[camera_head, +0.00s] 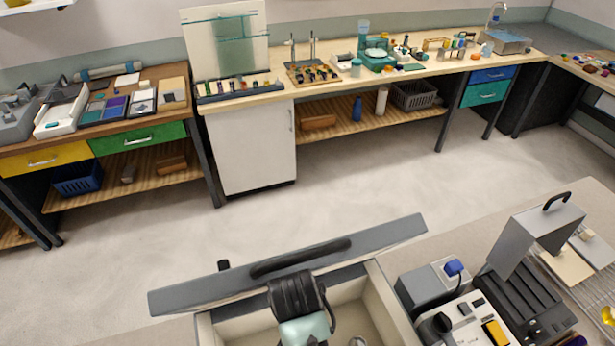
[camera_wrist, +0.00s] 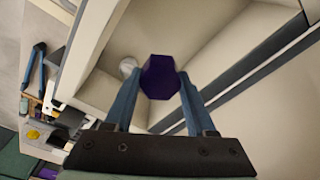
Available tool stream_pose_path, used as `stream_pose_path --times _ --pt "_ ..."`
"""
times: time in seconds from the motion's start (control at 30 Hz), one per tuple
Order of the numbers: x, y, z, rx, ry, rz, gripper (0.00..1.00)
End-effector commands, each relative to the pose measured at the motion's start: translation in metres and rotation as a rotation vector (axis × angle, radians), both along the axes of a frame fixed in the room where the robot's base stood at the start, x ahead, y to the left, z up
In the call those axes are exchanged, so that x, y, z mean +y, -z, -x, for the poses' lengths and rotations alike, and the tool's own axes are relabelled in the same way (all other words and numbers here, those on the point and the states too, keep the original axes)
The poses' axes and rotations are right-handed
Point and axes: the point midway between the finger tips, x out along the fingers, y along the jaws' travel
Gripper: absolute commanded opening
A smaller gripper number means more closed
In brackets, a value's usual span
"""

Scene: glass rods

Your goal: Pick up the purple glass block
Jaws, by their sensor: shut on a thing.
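The purple glass block (camera_wrist: 160,78) is a dark purple, six-sided piece seen end-on in the wrist view. My gripper (camera_wrist: 156,88) is shut on it, with one blue finger on each side. The block is held over or inside an open drawer (camera_wrist: 105,88) with pale inner walls; its exact height above the drawer floor I cannot tell. In the head view my wrist hangs over the same drawer (camera_head: 232,328), and it hides the fingers and the block.
A small round pale object (camera_wrist: 128,66) lies in the drawer. The drawer's grey front (camera_head: 380,238) has a dark handle. To the right stand a grey box (camera_head: 432,282) and a machine with a tilted cover (camera_head: 535,240). Open floor (camera_head: 340,195) lies beyond the drawer.

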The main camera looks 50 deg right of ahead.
Motion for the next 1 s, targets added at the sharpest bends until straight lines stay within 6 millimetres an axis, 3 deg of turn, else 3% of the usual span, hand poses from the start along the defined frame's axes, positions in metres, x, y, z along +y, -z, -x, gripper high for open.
stream_pose_path --times 0.37,1.0 --pt "0.003 -0.005 0.005 0.001 0.000 -0.001 0.00" --pt "0.069 -0.002 0.113 0.003 0.000 -0.002 0.00"
